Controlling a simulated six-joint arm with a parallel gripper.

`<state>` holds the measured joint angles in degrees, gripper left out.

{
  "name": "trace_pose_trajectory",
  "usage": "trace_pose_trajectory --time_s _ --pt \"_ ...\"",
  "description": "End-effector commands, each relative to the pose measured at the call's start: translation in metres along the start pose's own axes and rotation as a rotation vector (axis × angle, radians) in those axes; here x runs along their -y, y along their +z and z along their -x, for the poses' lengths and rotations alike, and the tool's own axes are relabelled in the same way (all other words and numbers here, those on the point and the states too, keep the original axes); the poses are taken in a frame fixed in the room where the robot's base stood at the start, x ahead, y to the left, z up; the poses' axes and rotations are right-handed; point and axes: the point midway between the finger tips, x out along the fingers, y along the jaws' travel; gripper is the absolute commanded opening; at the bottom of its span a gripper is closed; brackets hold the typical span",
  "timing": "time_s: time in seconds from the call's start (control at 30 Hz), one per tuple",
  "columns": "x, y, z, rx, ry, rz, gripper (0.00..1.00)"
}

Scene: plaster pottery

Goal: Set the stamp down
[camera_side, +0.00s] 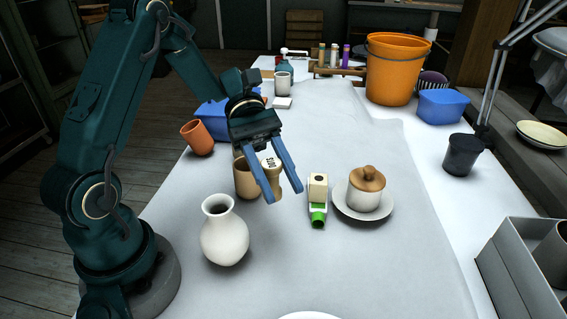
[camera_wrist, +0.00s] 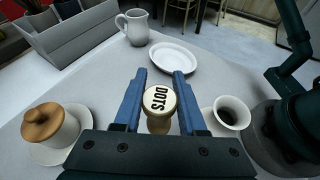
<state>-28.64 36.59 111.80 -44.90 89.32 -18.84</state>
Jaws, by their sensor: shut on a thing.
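The stamp (camera_side: 271,165) is a pale wooden piece with a round white top marked DOTS. It also shows between the blue fingers in the wrist view (camera_wrist: 158,100). My gripper (camera_side: 284,194) points down and is shut on the stamp; its fingertips also show in the wrist view (camera_wrist: 159,71). The stamp looks about upright. Its lower end is partly hidden by a finger, and I cannot tell if it touches the table.
A white plate (camera_wrist: 173,55) lies beyond the fingers. The table between is clear.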

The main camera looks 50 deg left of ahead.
Motion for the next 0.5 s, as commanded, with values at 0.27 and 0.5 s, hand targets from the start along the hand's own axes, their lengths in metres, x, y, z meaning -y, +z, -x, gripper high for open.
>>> trace_pose_trajectory --time_s 0.27,0.5 --pt "-0.004 -0.01 -0.072 0.005 -0.011 0.001 0.0" --pt "-0.007 -0.017 -0.105 0.001 -0.005 -0.001 0.0"
